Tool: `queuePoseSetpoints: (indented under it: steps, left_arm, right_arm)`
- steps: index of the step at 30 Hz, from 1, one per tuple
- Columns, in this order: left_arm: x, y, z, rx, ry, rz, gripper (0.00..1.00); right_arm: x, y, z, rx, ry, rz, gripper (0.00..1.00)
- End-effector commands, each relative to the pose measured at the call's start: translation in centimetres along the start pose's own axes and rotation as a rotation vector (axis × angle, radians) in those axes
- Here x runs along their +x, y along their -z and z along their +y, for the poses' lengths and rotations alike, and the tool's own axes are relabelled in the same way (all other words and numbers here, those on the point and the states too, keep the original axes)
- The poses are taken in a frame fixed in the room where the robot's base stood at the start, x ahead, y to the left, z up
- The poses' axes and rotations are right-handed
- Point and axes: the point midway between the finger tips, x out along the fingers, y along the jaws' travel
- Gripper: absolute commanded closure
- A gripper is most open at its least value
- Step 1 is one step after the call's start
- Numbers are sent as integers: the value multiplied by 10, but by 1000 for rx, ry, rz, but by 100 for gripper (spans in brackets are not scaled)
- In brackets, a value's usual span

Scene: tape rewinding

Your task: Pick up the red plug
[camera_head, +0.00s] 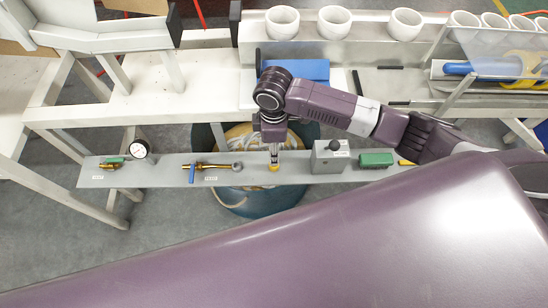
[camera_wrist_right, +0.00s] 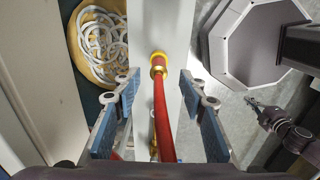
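The red plug (camera_wrist_right: 160,115) shows in the right wrist view as a long red piece with a yellow and brass end (camera_wrist_right: 158,63) at a grey shelf. My right gripper (camera_wrist_right: 158,112) is open, with its blue-padded fingers on either side of the red piece and gaps between. In the head view my right gripper (camera_head: 273,155) points down at the shelf, just above a yellow piece (camera_head: 273,168); the red part is hardly visible there. A small purple arm at the right of the right wrist view appears to be mine, with my left gripper (camera_wrist_right: 254,107) too small to judge.
The narrow grey shelf (camera_head: 225,178) also holds a pressure gauge (camera_head: 139,149), brass fittings with a blue handle (camera_head: 192,173), a grey box (camera_head: 329,157) and a green block (camera_head: 375,159). Below is a round bin (camera_head: 255,203). White cups (camera_head: 334,22) stand on the bench behind.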

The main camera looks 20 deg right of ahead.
Motion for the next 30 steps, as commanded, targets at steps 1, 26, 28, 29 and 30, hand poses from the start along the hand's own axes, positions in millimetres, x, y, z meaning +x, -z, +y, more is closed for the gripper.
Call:
queuePoseSetpoints:
  steps: [1, 26, 28, 29, 30]
  left_arm:
    - [1, 0, -1, 0, 1, 0, 100]
    - [2, 0, -4, -3, 4, 1, 100]
    - [2, 0, -4, -3, 4, 1, 100]
    - [2, 0, -4, -3, 4, 1, 100]
    - [2, 0, -4, -3, 4, 1, 100]
  right_arm:
    - [7, 0, -1, 0, 2, -1, 62]
    - [59, -1, 2, -1, -3, 1, 80]
    - [59, -1, 2, 0, -3, 1, 88]
    - [59, -1, 2, 0, -3, 1, 92]
    - [59, -1, 2, 0, -3, 1, 96]
